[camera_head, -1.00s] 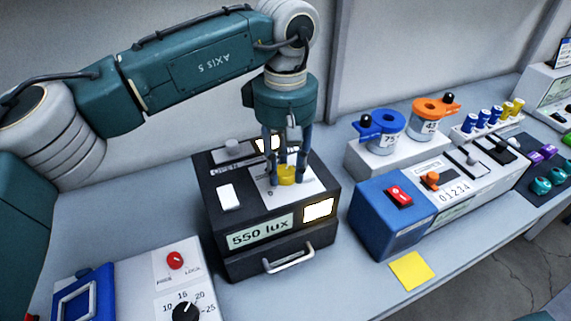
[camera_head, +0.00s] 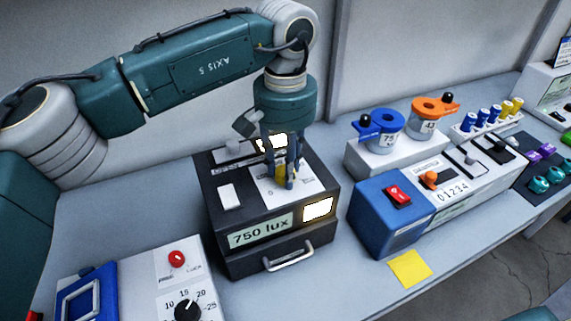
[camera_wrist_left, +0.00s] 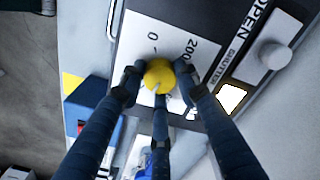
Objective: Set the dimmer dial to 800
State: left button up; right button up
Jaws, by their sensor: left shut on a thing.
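The yellow dimmer dial (camera_wrist_left: 158,76) sits on a white plate (camera_wrist_left: 140,40) on top of a black box. The plate's printed "0" and "200..." show in the left wrist view; other marks are hidden by the fingers. The box display (camera_head: 261,231) reads "750 lux". My left gripper (camera_head: 281,178) points down over the dial. In the left wrist view its blue fingers (camera_wrist_left: 160,88) are closed around the dial. In the head view the fingers partly cover the dial. My right gripper is not in view.
A lit window (camera_head: 317,209) and drawer handle (camera_head: 288,258) are on the box front. A blue block with a red switch (camera_head: 398,194) stands to the right, near a yellow note (camera_head: 410,269). A panel with a black knob (camera_head: 187,308) is at the front left.

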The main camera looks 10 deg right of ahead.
pick_arm(q)
jog(key=shift+w+r+m, duration=0.1)
jog(key=shift+m, duration=0.9)
jog(key=shift+w+r+m, duration=0.1)
jog(key=shift+m, duration=0.9)
jog(key=o, duration=1.1)
jog(key=shift+o, duration=0.2)
jog(key=shift+s+f, duration=0.1)
jog(key=shift+s, duration=0.05)
notch_tip(320, 180, up, 12)
